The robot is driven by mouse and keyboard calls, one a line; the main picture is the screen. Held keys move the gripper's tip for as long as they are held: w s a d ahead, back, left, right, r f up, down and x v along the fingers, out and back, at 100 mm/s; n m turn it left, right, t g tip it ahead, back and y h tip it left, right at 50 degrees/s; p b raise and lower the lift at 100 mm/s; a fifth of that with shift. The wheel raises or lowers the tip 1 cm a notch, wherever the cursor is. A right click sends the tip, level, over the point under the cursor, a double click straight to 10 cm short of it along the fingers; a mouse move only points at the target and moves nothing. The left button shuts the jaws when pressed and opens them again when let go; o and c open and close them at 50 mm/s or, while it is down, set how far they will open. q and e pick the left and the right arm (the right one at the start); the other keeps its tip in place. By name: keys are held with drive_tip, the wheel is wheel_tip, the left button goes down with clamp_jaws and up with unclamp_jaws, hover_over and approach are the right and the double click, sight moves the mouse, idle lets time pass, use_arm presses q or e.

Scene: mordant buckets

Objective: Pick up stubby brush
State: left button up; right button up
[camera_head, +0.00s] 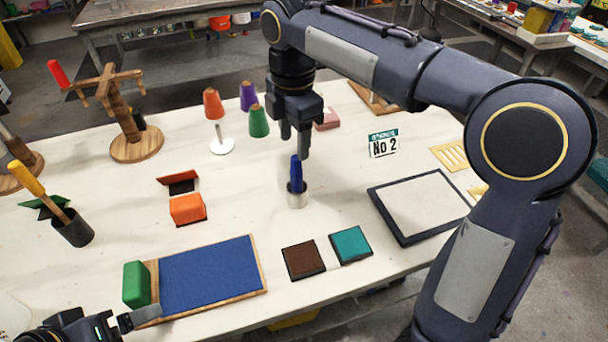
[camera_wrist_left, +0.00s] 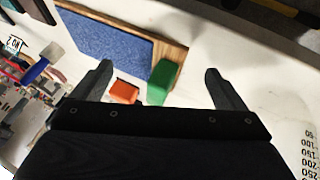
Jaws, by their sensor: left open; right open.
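My left gripper (camera_wrist_left: 158,70) is open and empty, near the green block (camera_head: 137,284) and blue pad (camera_head: 210,275) at the front left.
A yellow-handled tool (camera_head: 28,180) stands in a black cup (camera_head: 73,228) at the left. An orange block (camera_head: 187,209), brown pad (camera_head: 303,260), teal pad (camera_head: 350,244) and black-framed screen (camera_head: 425,205) lie around the metal cup. A wooden stand (camera_head: 135,145) and cones are behind.

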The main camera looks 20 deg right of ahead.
sight(296, 167)
drive_tip(key=shift+w+a+f, duration=0.2)
drive_tip(key=shift+f, duration=0.1)
drive_tip(key=f, duration=0.7)
drive_tip(key=shift+s+d+f+b, duration=0.1)
drive_tip(key=shift+s+d+b, duration=0.1)
drive_tip(key=shift+d+b, duration=0.15)
clamp_jaws()
drive_tip(key=shift+r+p, duration=0.65)
drive_tip(key=shift+r, duration=4.4)
